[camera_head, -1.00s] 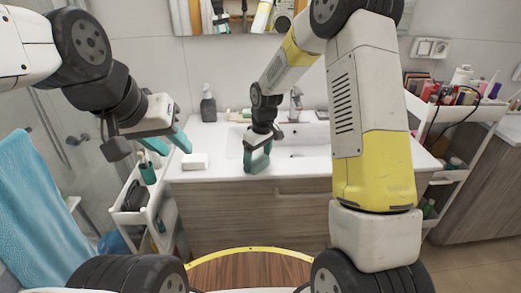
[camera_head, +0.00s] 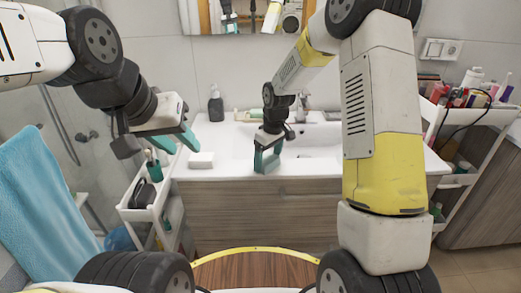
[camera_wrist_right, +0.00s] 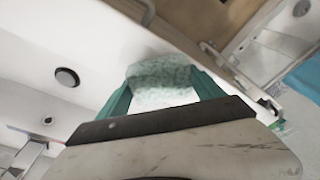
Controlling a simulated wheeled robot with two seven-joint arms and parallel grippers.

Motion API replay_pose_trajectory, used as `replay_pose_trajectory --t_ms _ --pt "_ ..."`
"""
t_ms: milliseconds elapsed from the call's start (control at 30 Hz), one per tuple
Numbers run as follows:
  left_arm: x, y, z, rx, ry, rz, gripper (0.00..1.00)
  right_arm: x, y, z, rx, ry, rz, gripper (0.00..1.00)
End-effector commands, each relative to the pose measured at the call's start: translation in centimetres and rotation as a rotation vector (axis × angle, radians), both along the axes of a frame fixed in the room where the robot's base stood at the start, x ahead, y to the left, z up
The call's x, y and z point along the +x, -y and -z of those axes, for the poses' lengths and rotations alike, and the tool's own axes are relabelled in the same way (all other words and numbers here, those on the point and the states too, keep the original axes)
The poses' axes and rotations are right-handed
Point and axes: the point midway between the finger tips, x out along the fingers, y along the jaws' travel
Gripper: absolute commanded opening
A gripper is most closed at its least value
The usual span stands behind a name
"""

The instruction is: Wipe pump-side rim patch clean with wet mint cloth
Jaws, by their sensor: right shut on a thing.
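The mint cloth (camera_wrist_right: 160,72) is a pale green speckled piece between the teal fingers of my right gripper (camera_wrist_right: 165,92), against the white sink surface. In the head view my right gripper (camera_head: 267,158) is at the front rim of the white washbasin (camera_head: 310,163), with its fingers pointing down. The cloth cannot be made out there. A dark grey pump bottle (camera_head: 216,105) stands at the back left of the counter. No distinct patch can be made out on the rim. My left gripper (camera_head: 177,140) is open and empty, in the air left of the counter.
A white block (camera_head: 201,160) lies on the counter's left front. A faucet (camera_head: 302,105) stands behind the basin. White carts with bottles stand left (camera_head: 139,215) and right (camera_head: 478,118). A blue towel (camera_head: 38,205) hangs at left. The wrist view shows a drain (camera_wrist_right: 67,77).

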Motion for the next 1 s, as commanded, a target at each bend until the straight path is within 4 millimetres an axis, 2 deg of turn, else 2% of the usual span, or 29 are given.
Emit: replay_pose_trajectory --t_ms 233,700,867,1000 --pt "0.0 0.0 0.0 0.0 0.0 0.0 0.36 0.0 0.9 0.0 0.001 0.001 0.001 0.45" --pt "0.0 0.0 0.0 0.0 0.0 0.0 0.36 0.0 4.9 0.2 0.0 -0.001 0.002 0.45" --pt "0.0 0.0 0.0 0.0 0.0 0.0 0.36 -0.1 5.3 0.2 -0.001 -0.002 0.0 0.45" --pt "0.0 0.0 0.0 0.0 0.0 0.0 0.36 0.0 5.3 -0.8 0.0 0.001 0.001 0.45"
